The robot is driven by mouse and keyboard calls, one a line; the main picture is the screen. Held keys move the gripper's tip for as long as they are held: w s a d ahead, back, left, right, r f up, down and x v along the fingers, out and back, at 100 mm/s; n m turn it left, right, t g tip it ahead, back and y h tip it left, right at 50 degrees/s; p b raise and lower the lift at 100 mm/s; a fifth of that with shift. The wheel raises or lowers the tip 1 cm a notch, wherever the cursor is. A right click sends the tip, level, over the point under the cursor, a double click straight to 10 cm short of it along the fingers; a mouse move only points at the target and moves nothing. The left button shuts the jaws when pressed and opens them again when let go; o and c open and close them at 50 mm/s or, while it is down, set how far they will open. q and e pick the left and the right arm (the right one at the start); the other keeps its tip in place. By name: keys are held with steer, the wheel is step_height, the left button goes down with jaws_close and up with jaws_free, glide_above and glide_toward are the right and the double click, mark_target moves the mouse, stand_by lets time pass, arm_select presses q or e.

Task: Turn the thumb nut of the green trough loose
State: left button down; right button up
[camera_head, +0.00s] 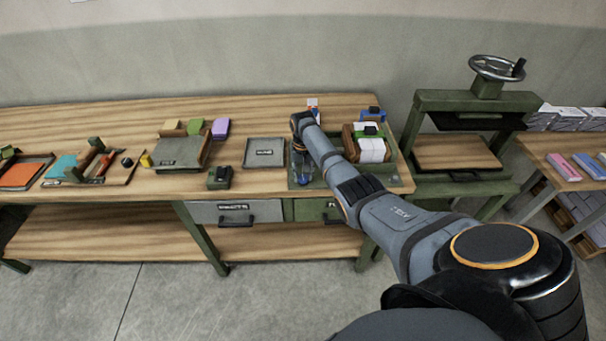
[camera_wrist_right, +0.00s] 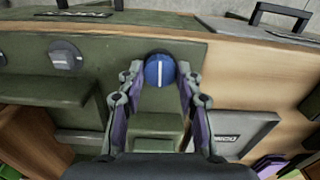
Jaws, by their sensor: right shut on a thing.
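The green fixture with the trough (camera_wrist_right: 158,124) sits on the wooden workbench. In the right wrist view a round blue thumb nut (camera_wrist_right: 160,71) with a white line across its face stands near the front of the green base (camera_wrist_right: 110,47). The white line runs about straight up and down in that view. My right gripper (camera_wrist_right: 160,78) is shut on the blue nut, one finger on each side. In the head view my right gripper (camera_head: 300,165) reaches down at the left of the fixture and mostly hides the nut. My left gripper is not in view.
A second, grey knob (camera_wrist_right: 66,57) sits on the same base. A grey tray (camera_head: 265,152) lies left of the fixture. A wooden holder with white paper (camera_head: 371,150) stands to its right. A green press (camera_head: 470,125) with a handwheel is farther right.

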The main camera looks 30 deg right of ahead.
mark_target(303, 177)
steer(key=n+p, duration=0.1)
steer(key=n, duration=0.7)
steer(key=shift+p, duration=0.4)
steer(key=n, duration=0.5)
steer(key=shift+n, duration=2.1)
steer(key=o, duration=1.2)
steer(key=shift+c, duration=0.2)
step_height(303, 177, up, 12)
